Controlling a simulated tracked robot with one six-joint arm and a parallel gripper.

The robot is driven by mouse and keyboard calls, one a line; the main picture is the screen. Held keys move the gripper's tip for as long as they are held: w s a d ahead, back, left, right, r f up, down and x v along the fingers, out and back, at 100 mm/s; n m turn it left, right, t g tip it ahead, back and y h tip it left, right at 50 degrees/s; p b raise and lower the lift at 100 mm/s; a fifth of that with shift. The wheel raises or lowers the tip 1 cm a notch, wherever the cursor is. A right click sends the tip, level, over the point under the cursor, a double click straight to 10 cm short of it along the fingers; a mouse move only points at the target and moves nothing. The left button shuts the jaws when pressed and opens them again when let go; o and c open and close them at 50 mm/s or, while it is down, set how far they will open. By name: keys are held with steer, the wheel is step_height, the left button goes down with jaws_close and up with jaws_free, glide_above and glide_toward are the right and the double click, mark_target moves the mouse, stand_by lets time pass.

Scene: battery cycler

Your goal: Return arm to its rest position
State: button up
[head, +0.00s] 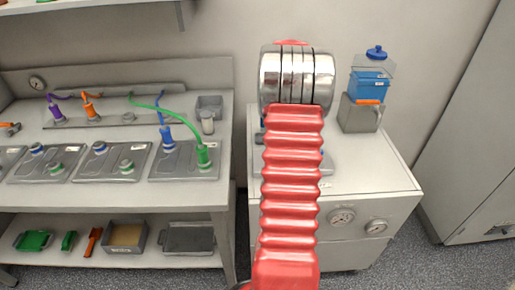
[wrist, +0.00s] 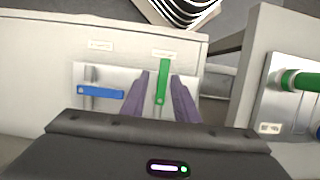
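My red ribbed arm (head: 291,190) with its silver joint (head: 297,77) rises in front of the white cabinet in the head view and hides my gripper there. In the wrist view my gripper (wrist: 162,76) has two purple fingers standing apart. An upright green lever (wrist: 163,82) shows between them, with a gap visible on each side. I cannot tell how far the fingers are from it in depth. A blue lever (wrist: 101,92) lies level on the plate to the left of the fingers.
The white cabinet (head: 385,180) carries a clear container with blue contents (head: 370,86). To the left, a bench (head: 130,195) holds several grey cells; green (head: 203,154) and blue (head: 168,137) connectors stand on one. A tall cabinet (head: 470,150) bounds the right.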

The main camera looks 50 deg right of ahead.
stand_by(0.3)
steer(key=shift+w+d+f, duration=0.1)
steer(key=shift+w+d, duration=0.05)
steer(key=shift+d, duration=0.05)
steer(key=shift+x, duration=1.1)
steer(key=shift+a, duration=1.15)
steer(key=w+a+r+n+t+h, duration=0.15)
steer(key=a+r, duration=0.25)
steer(key=a, duration=0.7)
steer(key=w+a+r+n+t+h, duration=0.15)
steer(key=a+r, duration=0.35)
steer(key=a, duration=0.5)
steer(key=s+a+r+n+t, duration=0.1)
steer(key=s+a+r+n, duration=0.1)
steer(key=a, duration=0.5)
steer(key=s+a+r+n+t, duration=0.1)
steer(key=a+r+n+t, duration=0.1)
steer(key=a, duration=0.5)
steer(key=s+a+r+n+t, duration=0.1)
steer(key=s+a+r+n, duration=0.1)
steer(key=a, duration=0.6)
steer(key=shift+s+r+n+t, duration=0.35)
steer(key=shift+r+n+t, duration=0.05)
steer(key=shift+r, duration=0.1)
